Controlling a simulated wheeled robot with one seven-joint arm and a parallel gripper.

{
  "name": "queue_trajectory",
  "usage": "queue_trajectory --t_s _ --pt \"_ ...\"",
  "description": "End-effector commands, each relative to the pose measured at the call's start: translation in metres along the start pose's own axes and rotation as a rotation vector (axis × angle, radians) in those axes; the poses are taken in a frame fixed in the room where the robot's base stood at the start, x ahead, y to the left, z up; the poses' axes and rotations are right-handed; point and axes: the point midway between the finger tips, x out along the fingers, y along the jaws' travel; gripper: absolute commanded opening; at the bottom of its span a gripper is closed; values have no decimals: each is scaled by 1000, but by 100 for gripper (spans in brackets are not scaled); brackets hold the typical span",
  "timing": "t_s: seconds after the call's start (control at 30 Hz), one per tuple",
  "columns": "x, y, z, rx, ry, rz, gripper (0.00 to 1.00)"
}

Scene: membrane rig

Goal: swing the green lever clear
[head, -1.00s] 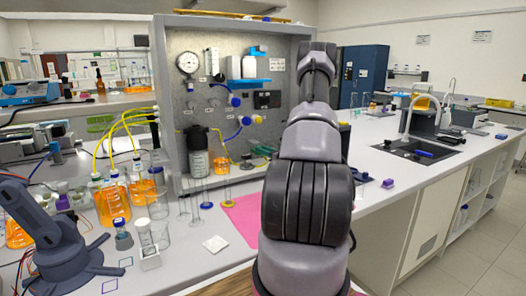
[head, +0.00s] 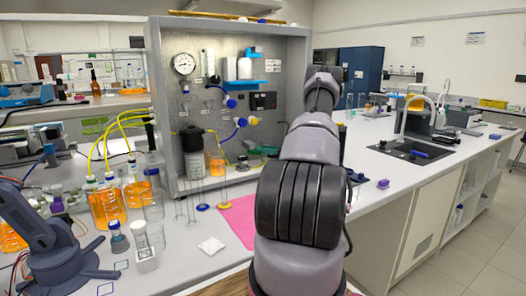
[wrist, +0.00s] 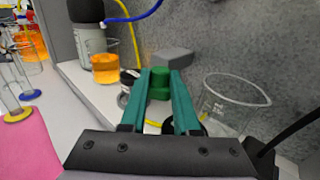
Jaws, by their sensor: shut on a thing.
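In the wrist view, the two teal fingers of my gripper (wrist: 161,80) are closed around a green piece (wrist: 160,90), which looks like the green lever's handle. Its top shows between the fingertips; its lower part and pivot are hidden. A dark round part (wrist: 185,128) shows partly beneath the fingers.
A clear glass beaker (wrist: 234,100) stands close right of my fingers. An orange-filled beaker (wrist: 106,69) and black-topped bottle (wrist: 90,38) stand to the left. A grey block (wrist: 171,57) lies just beyond. A pink mat (head: 238,218) lies in front of the rig.

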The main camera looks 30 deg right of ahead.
Motion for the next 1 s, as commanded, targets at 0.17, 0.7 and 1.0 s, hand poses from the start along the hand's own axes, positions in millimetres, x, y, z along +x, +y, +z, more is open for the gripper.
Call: queue_trajectory --t_s 0.17,0.7,1.0 --pt "0 -2 1 0 -2 16 0" --pt "0 -1 1 0 -2 16 60" --pt "-12 -2 0 0 -1 14 60"
